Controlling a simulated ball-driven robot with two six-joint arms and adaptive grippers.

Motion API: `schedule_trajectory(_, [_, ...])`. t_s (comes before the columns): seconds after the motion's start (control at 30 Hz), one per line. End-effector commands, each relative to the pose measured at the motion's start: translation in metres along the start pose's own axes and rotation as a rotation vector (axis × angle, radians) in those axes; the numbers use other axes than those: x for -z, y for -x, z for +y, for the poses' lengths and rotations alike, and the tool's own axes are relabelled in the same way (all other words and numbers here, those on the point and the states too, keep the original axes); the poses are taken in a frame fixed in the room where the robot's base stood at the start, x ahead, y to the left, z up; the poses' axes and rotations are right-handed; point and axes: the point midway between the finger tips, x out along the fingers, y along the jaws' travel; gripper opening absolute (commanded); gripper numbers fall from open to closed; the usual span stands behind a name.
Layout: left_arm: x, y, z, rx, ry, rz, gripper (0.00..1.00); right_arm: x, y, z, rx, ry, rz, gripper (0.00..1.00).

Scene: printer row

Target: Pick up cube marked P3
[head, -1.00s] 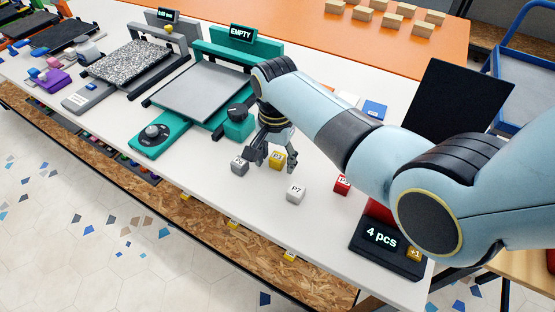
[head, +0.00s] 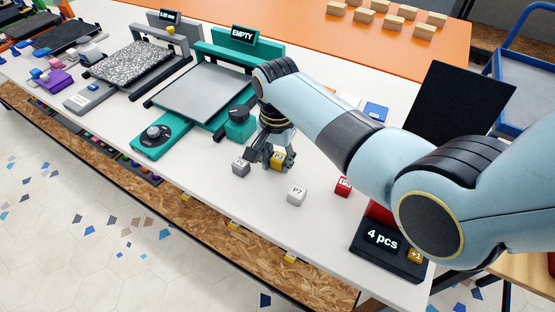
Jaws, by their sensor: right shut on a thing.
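The yellow cube marked P3 (head: 278,159) is between the fingers of my right gripper (head: 272,160), on the white table. The gripper points down and is shut on it. The fingers cover its sides, and I cannot tell whether the cube is clear of the table. My left gripper is not in view.
A grey cube (head: 240,167) sits close left of the gripper, a white cube marked P7 (head: 297,195) in front, and a red cube (head: 343,187) to the right. A teal printer (head: 200,92) marked EMPTY stands behind left. A black display (head: 384,245) reads 4 pcs.

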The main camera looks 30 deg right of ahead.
Motion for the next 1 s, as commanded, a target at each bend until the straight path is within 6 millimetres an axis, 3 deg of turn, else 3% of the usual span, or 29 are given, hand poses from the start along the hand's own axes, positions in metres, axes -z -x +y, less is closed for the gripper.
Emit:
schedule_trajectory(0.27, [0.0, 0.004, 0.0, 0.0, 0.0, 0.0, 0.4, 0.003, 0.04, 0.0, 0.004, -0.001, 0.004, 0.14])
schedule_trajectory(0.7, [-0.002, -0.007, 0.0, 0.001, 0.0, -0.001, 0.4, 0.082, 0.086, 0.028, 0.0, -0.002, 0.005, 0.14])
schedule_trajectory(1.0, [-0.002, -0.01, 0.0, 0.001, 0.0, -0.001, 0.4, 0.107, 0.103, 0.036, 0.001, 0.0, 0.002, 0.14])
